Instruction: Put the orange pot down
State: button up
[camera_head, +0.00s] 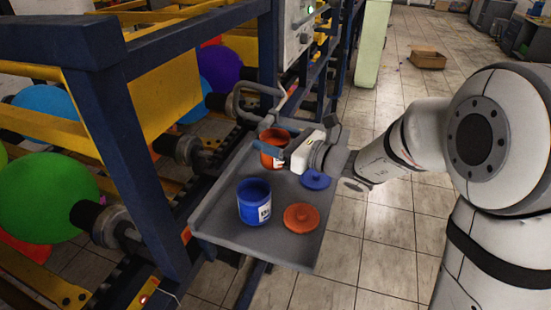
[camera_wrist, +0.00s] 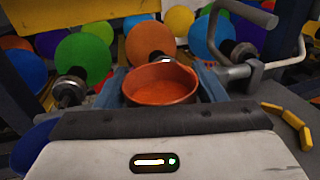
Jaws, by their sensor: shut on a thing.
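The orange pot (camera_head: 272,148) is at the far end of the grey tray (camera_head: 225,219) in the head view. It is open-topped, upright and has a white label. My gripper (camera_head: 285,156) is shut on it; in the wrist view the orange pot (camera_wrist: 160,83) sits between my two blue-grey fingers (camera_wrist: 160,88). I cannot tell whether its base touches the tray. The blue pot (camera_head: 254,203) stands open on the tray. An orange lid (camera_head: 301,217) and a blue lid (camera_head: 315,179) lie flat on the tray, to the right of the blue pot.
The balloon machine's dark blue frame (camera_head: 130,150) and yellow bars stand left of the tray, with coloured balloons (camera_head: 40,197) behind them. A bent grey handle (camera_head: 250,100) rises beside the orange pot. A cardboard box (camera_head: 427,60) lies on the tiled floor, which is otherwise mostly clear.

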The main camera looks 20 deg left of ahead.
jog(key=shift+f, duration=2.15)
jog(key=shift+f+b, duration=0.25)
jog(key=shift+b, duration=0.05)
jog(key=o, duration=1.1)
jog(key=shift+r, duration=0.1)
jog(key=shift+r+p, duration=0.2)
jog(key=shift+p, duration=0.1)
jog(key=shift+s+d+f, duration=0.1)
jog(key=shift+d, duration=0.25)
jog(key=b+v, duration=0.1)
jog(key=v, duration=1)
jog(key=shift+s+d+b, duration=0.1)
jog(key=shift+b, duration=0.2)
